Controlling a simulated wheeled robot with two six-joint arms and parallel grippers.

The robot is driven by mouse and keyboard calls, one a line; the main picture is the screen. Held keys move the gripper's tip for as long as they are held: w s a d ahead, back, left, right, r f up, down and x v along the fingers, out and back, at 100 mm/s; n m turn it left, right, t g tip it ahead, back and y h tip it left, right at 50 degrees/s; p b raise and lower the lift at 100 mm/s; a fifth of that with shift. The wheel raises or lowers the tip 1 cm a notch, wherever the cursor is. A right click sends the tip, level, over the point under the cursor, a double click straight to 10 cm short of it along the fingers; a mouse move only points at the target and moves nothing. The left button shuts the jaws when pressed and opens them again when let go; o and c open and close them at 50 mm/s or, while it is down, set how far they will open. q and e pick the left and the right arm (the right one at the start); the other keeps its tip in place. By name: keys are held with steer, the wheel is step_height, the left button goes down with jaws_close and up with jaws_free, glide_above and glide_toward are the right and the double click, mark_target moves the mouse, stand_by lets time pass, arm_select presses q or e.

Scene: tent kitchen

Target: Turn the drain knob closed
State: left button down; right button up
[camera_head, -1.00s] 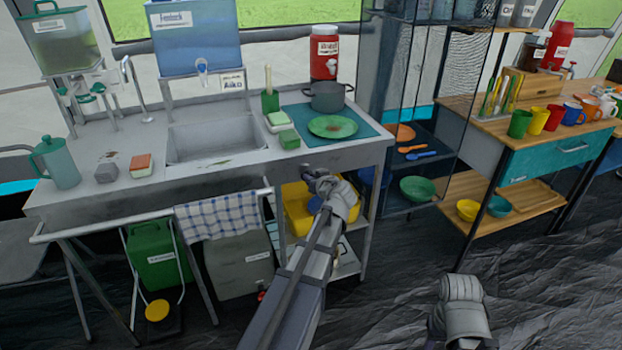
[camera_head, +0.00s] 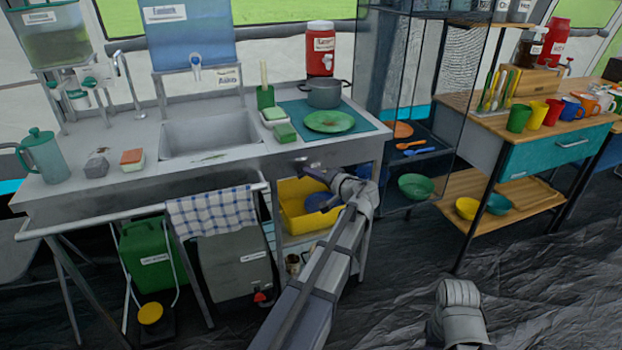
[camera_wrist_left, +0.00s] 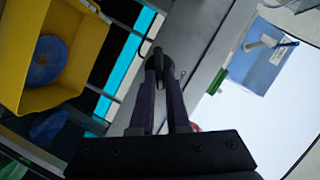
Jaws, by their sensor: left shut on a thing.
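The drain knob is a small dark part on the front panel of the metal sink counter (camera_head: 240,175), below the green plate. It shows in the left wrist view as a dark knob (camera_wrist_left: 157,57) between the fingertips. My left gripper (camera_head: 306,168) reaches it from the lower right in the head view. In the left wrist view its two long fingers (camera_wrist_left: 158,75) are shut on the knob, which is partly hidden by them. The knob's exact turn angle cannot be told. Part of my right arm shows at the lower right; its gripper is not visible.
A yellow tub (camera_head: 292,218) with a blue thing inside sits on the shelf under the counter, close to my left arm. A checked towel (camera_head: 215,208) hangs on the front rail. A glass-sided shelf unit (camera_head: 425,110) stands to the right. Dark floor lies clear in front.

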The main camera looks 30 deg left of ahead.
arm_select(q)
steer(key=shift+w+f+m+y+b, duration=0.1)
steer(key=shift+f+m+y+b, duration=0.2)
steer(key=shift+m+y+b, duration=0.7)
steer(key=shift+f+m+y+b, duration=0.3)
steer(key=shift+m+b, duration=1.2)
steer(key=shift+m, duration=0.3)
steer(key=shift+r, duration=0.1)
steer(key=c, duration=0.9)
jaws_free()
steer(key=shift+d, duration=0.1)
steer(key=v, duration=0.7)
steer(key=shift+d, duration=0.25)
